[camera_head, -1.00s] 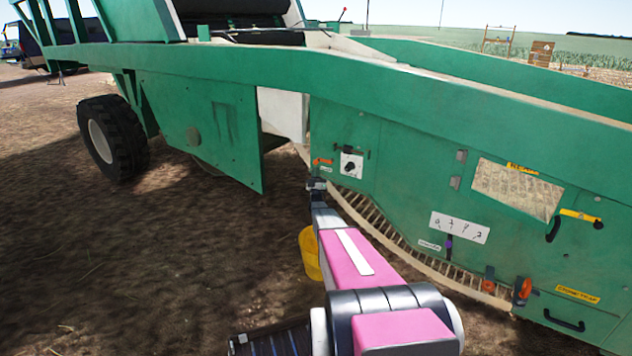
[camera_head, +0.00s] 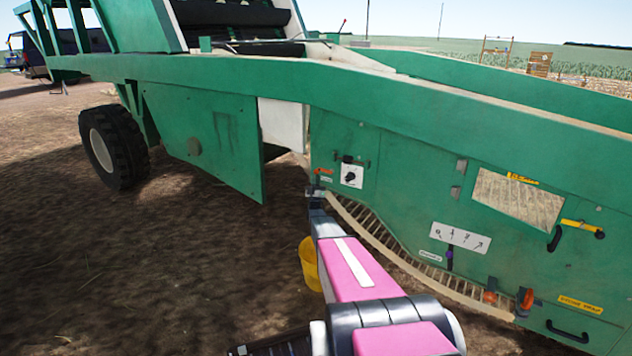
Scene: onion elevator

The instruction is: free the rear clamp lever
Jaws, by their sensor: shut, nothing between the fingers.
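A small orange lever (camera_head: 323,171) sits on the green side panel of the machine, left of a white plate with a black knob (camera_head: 351,176). A small white label (camera_head: 326,180) is just under it. My gripper (camera_head: 315,189) is shut and empty, just below and slightly left of this lever. The fingertips are small here, and I cannot tell whether they touch it. A second orange lever (camera_head: 527,299) stands lower right on the panel, beside an orange-red knob (camera_head: 490,297), far from my gripper.
A slatted conveyor (camera_head: 400,255) curves along the panel's lower edge. A hanging green panel (camera_head: 205,140) and a wheel (camera_head: 113,147) are at left. A scale plate with a purple-knobbed slider (camera_head: 449,255) is at right. Open soil lies left.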

